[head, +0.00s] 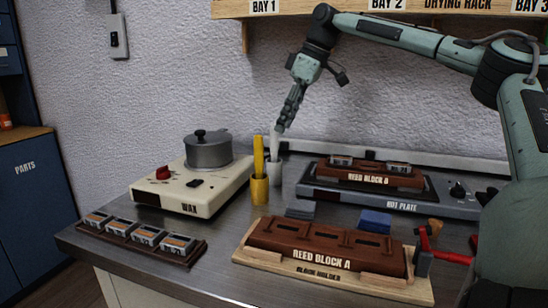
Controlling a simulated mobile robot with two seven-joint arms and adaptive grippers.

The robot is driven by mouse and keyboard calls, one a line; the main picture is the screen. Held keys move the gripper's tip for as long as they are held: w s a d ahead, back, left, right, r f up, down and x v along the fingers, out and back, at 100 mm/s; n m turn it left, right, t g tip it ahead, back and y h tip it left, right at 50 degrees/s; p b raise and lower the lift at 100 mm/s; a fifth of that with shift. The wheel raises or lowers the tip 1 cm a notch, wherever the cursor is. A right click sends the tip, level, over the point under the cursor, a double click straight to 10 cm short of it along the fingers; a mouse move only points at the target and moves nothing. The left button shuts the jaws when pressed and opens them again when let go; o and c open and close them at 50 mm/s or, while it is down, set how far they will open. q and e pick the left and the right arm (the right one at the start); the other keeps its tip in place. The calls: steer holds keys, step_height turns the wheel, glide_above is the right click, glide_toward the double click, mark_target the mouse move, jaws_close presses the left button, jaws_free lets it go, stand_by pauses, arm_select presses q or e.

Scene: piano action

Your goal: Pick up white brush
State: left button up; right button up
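The white brush (275,145) stands upright in a pale grey cup (275,173) near the back of the bench. My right gripper (280,128) points down from above, with its fingertips at or just over the top of the brush. The fingers are seen edge-on, so I cannot tell whether they are open or touch the brush. My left gripper is not in view.
A yellow brush (259,155) stands in a yellow cup (259,190) close beside the grey cup. The wax heater (190,190) with its pot (208,152) is at left, the hot plate (400,198) at right. The block holder (330,282) lies in front.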

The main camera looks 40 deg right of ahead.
mark_target(274, 156)
steer(key=x, duration=0.6)
steer(key=shift+w+a+f, duration=0.25)
steer(key=shift+w+a, duration=0.05)
jaws_close()
